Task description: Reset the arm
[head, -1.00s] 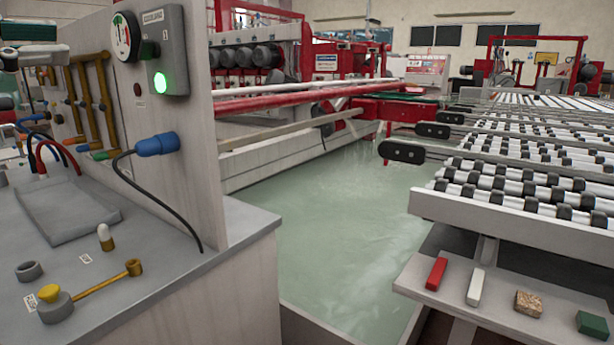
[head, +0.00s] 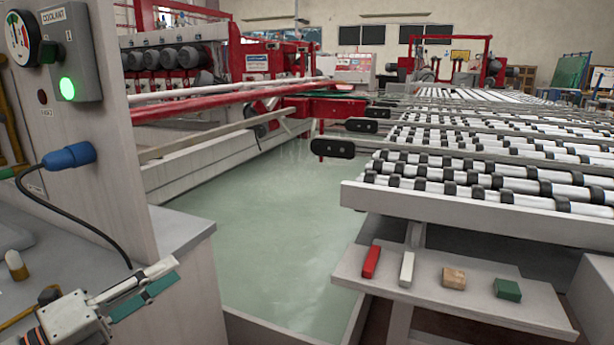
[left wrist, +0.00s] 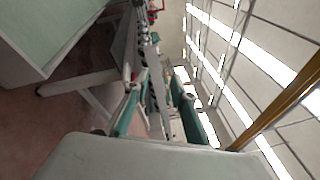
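My left gripper (head: 170,270) is at the lower left of the head view, in front of the bench's near corner. Its silver fingers have green pads. In the left wrist view, the two green-padded fingers (left wrist: 158,85) stand apart with nothing held between them, so it is open and empty. My right gripper's fingers are not visible; a grey part at the right edge of the head view looks like my right arm.
A grey bench (head: 187,232) with a coolant panel and blue plug (head: 70,157) stands left. A water trough (head: 262,215) lies in the middle. A roller conveyor (head: 470,212) is right, above a shelf (head: 455,308) with red, white, tan and green blocks.

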